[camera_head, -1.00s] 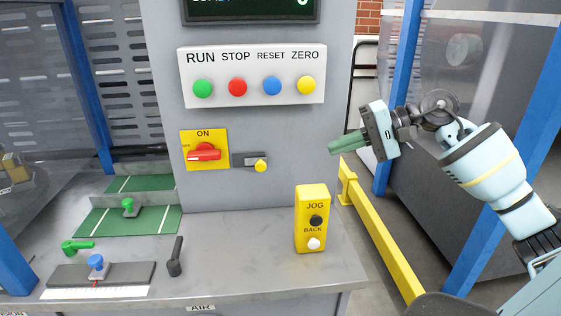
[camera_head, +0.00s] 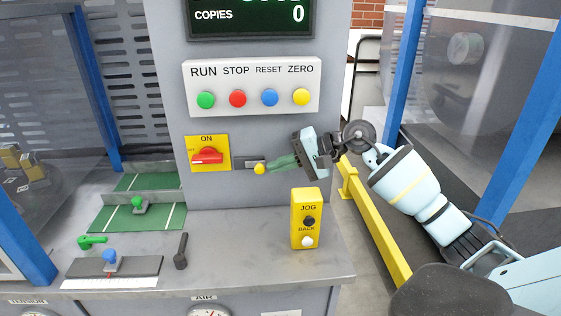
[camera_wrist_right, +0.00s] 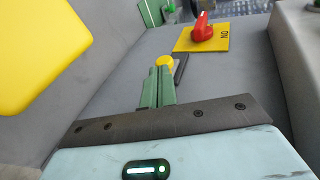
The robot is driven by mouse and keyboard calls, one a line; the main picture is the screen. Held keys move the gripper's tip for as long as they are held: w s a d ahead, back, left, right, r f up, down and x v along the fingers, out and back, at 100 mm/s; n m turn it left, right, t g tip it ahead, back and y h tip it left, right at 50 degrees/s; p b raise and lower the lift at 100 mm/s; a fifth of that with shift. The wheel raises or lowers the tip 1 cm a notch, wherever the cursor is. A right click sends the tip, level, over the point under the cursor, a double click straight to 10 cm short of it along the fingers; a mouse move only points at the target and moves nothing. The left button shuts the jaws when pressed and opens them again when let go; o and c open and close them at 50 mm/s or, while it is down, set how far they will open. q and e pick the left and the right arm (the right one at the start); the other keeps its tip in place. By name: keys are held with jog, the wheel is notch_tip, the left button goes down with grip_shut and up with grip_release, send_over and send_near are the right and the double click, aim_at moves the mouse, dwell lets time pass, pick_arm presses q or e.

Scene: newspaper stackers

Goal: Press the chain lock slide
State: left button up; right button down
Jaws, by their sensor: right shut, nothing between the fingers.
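The chain lock slide is a small dark bar (camera_head: 246,163) with a round yellow knob (camera_head: 260,168), on the grey panel right of the yellow ON plate. My right gripper (camera_head: 273,166) is shut and empty. Its green fingertips point left and are right at the knob. In the right wrist view the knob (camera_wrist_right: 164,62) appears just beyond the closed fingertips (camera_wrist_right: 159,76). I cannot tell whether they touch it. Part of the bar (camera_wrist_right: 180,66) shows behind the knob. My left gripper is not in view.
A red rotary switch (camera_head: 207,156) sits left of the slide. A panel with RUN, STOP, RESET and ZERO buttons (camera_head: 252,87) is above. A yellow JOG box (camera_head: 305,222) stands below the right gripper. Green guides and small levers lie on the left of the bench.

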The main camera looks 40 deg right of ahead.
aim_at(255, 167)
jog(key=shift+w+a+f, duration=0.1)
jog(key=shift+w+a, duration=0.05)
jog(key=w+a, duration=0.1)
jog(key=w+a+b, duration=0.1)
jog(key=a, duration=0.1)
jog(key=shift+a, duration=0.2)
dwell(0.4)
